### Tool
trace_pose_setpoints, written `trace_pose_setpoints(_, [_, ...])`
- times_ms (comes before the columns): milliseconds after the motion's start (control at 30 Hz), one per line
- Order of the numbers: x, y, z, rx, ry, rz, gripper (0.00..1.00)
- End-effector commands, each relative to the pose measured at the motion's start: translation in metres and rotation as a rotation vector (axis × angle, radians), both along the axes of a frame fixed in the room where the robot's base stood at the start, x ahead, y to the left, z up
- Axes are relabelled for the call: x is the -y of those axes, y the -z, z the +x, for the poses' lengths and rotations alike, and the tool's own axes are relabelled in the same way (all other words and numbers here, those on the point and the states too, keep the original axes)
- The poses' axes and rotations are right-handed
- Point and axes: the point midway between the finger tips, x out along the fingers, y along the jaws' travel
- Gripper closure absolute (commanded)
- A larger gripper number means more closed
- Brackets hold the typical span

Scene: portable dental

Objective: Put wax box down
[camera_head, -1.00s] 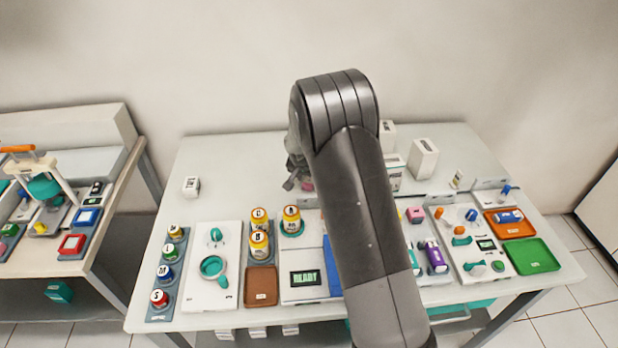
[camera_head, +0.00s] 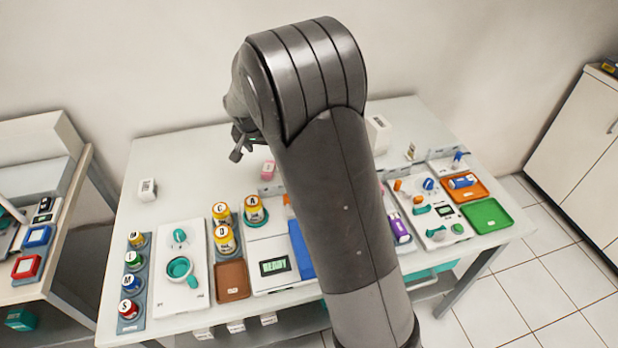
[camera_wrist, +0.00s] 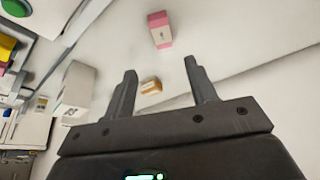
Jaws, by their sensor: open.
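A small pink-and-white box (camera_head: 268,170), which I take to be the wax box, stands on the table behind the amber-yellow jars. It also shows in the wrist view (camera_wrist: 160,30), beyond my fingertips and apart from them. My gripper (camera_wrist: 161,68) is open, with nothing held between its fingers. In the head view my gripper (camera_head: 245,146) is partly hidden by my arm, above and left of the pink box. A small orange box (camera_wrist: 150,86) shows between the fingers in the wrist view, farther off on the table; my arm hides it in the head view.
Yellow jars (camera_head: 223,238), a brown tray (camera_head: 232,281) and a display unit (camera_head: 273,267) line the table's front. A white box (camera_head: 378,134) stands at the back. Orange (camera_head: 466,186) and green (camera_head: 487,216) trays are right. The back-left tabletop is mostly clear.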

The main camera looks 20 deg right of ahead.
Motion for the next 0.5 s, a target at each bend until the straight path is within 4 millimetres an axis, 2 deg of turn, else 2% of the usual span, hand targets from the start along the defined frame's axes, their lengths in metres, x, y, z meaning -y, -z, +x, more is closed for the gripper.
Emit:
trace_pose_setpoints(167, [0.019, -0.044, -0.031, 0.008, -0.021, 0.019, 0.48])
trace_pose_setpoints(300, [0.037, -0.085, -0.072, 0.014, -0.059, 0.033, 0.48])
trace_pose_setpoints(500, [0.059, -0.130, -0.137, 0.025, -0.123, 0.043, 0.48])
